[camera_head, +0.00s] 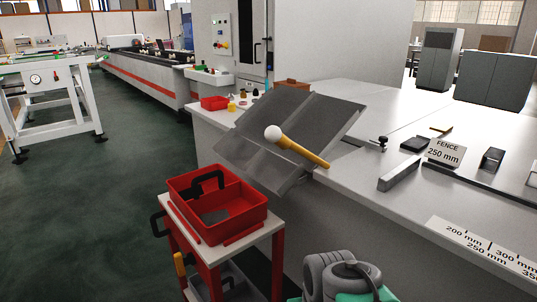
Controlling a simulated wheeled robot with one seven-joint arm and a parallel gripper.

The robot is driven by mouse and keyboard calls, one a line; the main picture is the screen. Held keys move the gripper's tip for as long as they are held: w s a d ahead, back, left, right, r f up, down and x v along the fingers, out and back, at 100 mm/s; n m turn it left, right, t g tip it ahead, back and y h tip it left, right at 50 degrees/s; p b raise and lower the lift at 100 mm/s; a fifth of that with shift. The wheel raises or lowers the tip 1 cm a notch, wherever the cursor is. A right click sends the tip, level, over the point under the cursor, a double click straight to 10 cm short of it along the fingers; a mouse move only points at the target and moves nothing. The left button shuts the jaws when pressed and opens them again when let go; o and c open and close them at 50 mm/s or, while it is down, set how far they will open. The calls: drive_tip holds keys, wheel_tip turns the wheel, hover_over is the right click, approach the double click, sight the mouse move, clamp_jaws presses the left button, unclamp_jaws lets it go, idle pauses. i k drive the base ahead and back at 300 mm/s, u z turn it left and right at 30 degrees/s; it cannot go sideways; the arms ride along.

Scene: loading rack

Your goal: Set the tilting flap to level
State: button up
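The tilting flap (242,140) is a dark grey panel at the left end of the long light bench, in the middle of the camera_head view. It is tilted, not level: its surface slopes down toward the lower left. A rod with a yellow grip (308,154) and a white ball end (273,133) shows in front of the flap. I cannot tell how the rod is fixed. My gripper is not in view, and nothing is seen touching the flap.
A red and white cart (262,234) with a red open bin (238,233) stands just below the flap. The bench (365,200) to the right carries a fence sign (445,152) and small blocks. Green floor is open at left. A grey and green part shows at the bottom.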

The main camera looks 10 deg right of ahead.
sight(295, 125)
drive_tip(key=k, duration=0.5)
drive_tip(key=u, duration=1.45)
drive_tip(key=i, duration=0.4)
drive_tip(key=u, duration=0.95)
